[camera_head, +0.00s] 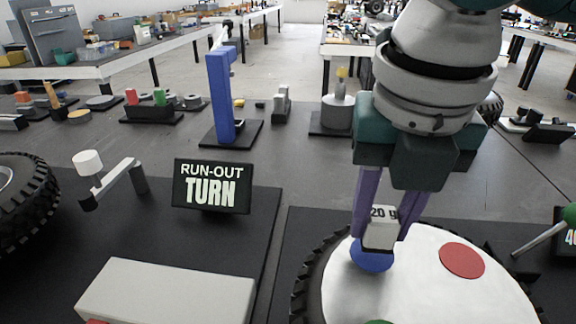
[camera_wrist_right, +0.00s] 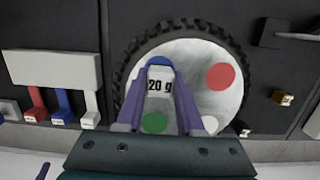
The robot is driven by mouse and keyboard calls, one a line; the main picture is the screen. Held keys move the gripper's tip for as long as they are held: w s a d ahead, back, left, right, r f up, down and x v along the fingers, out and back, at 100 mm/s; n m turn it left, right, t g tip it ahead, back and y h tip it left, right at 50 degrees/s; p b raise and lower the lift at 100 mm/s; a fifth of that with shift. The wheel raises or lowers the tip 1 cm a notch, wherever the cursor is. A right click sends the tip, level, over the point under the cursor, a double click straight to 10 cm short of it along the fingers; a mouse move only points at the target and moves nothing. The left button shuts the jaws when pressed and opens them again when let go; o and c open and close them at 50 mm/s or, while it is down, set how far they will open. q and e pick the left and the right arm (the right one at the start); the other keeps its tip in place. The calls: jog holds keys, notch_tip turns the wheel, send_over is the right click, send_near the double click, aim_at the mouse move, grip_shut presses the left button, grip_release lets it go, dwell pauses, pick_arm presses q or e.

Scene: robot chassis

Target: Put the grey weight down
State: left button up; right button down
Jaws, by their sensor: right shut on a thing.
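The grey weight (camera_head: 381,233), marked "20 g", is between the purple fingers of my right gripper (camera_head: 384,238), which is shut on it. It also shows in the right wrist view (camera_wrist_right: 160,98). The weight is over the blue spot (camera_head: 371,259) on the white face of a wheel (camera_head: 420,280) with a black tyre. I cannot tell whether its underside touches the face. A red spot (camera_head: 462,260) lies to the right, and a green spot (camera_wrist_right: 154,123) shows in the wrist view. My left gripper is not in view.
A "RUN-OUT TURN" sign (camera_head: 211,187) stands left of the wheel. A pale block (camera_head: 165,293) is at the front left, with red, blue and white parts beside it in the wrist view. A blue post (camera_head: 221,97) stands behind. A grey rod (camera_head: 541,238) is at the right.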

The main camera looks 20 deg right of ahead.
jog(key=shift+f, duration=0.8)
jog(key=c, duration=0.5)
grip_release()
jog(key=shift+f, duration=0.1)
jog(key=shift+c, duration=0.2)
jog(key=shift+r, duration=0.45)
notch_tip(320, 180, up, 11)
jog(key=s+a+p, duration=0.1)
jog(key=p, duration=0.2)
jog(key=shift+s+r, duration=0.15)
jog(key=shift+s, duration=0.15)
